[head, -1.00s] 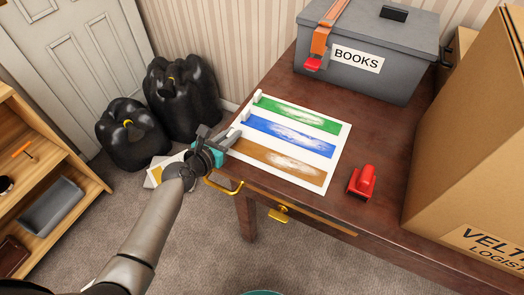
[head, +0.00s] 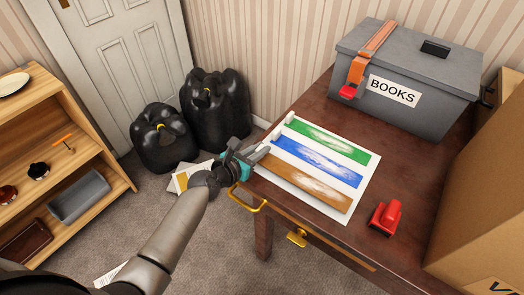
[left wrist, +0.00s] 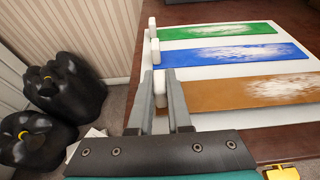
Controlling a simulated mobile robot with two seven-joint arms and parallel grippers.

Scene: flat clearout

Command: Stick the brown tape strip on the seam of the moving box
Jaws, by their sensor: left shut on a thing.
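The brown tape strip (head: 306,186) lies flat on a white backing sheet (head: 340,216), below the blue and green strips. It has a white tab at its left end, which shows between my fingers in the left wrist view (left wrist: 160,88). My left gripper (head: 262,153) is at the sheet's left edge, shut on that tab. The brown strip also shows in the left wrist view (left wrist: 245,92), still flat on the sheet. The cardboard moving box (head: 480,195) stands at the right edge, partly cut off; its seam is not in view. My right gripper is not in view.
A red tool (head: 386,216) lies on the wooden desk (head: 300,222) between sheet and box. A grey BOOKS box (head: 415,85) with an orange strap is at the back. Black bags (head: 215,108) stand on the floor; a shelf (head: 110,170) is at left.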

